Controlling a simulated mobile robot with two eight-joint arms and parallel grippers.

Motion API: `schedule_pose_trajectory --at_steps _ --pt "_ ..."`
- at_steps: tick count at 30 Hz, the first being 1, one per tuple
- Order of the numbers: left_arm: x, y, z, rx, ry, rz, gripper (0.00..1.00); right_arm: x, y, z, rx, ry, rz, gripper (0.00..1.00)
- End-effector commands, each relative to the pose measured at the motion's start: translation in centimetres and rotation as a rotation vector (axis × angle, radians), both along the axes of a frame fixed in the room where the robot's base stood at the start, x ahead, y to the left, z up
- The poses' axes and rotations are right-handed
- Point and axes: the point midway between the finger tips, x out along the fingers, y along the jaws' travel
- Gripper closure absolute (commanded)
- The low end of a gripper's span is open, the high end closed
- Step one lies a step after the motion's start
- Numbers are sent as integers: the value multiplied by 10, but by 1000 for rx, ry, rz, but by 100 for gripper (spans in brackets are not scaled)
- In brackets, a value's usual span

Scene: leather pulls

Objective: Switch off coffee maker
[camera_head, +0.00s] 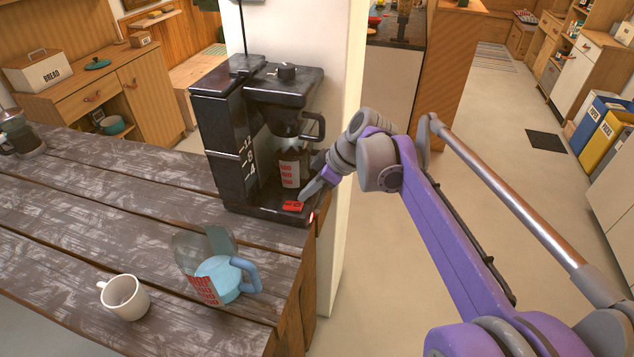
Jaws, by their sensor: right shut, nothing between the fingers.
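The black coffee maker (236,130) stands at the far right end of the wooden counter, against a white pillar. A red switch (293,206) sits on the front of its base, and a small red light (311,217) glows at the base's front corner. My right gripper (304,195) is shut and empty. Its tips are right at the red switch, just above or touching it; I cannot tell which. A container with a red label (289,172) shows under the brew head, partly hidden by the gripper. My left gripper is not in view.
A glass jug with a blue handle (216,274) and a white mug (125,297) stand on the counter (60,220) in front of the coffee maker. Another dark jug (20,132) stands at the far left. The floor right of the counter is open.

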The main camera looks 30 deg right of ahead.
Motion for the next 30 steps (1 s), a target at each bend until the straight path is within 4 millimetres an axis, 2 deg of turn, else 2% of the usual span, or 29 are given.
schedule_pose_trajectory --at_steps 3,7,19,24,30 --pt "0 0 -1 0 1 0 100 7 6 -14 0 0 1 100" --pt "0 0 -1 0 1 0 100 11 10 -22 1 1 1 100" --pt "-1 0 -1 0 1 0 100 12 11 -25 2 -2 -1 100" --pt "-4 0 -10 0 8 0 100 8 7 -36 58 -61 -6 100" --pt "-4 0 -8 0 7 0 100 9 8 -33 61 -68 0 100"
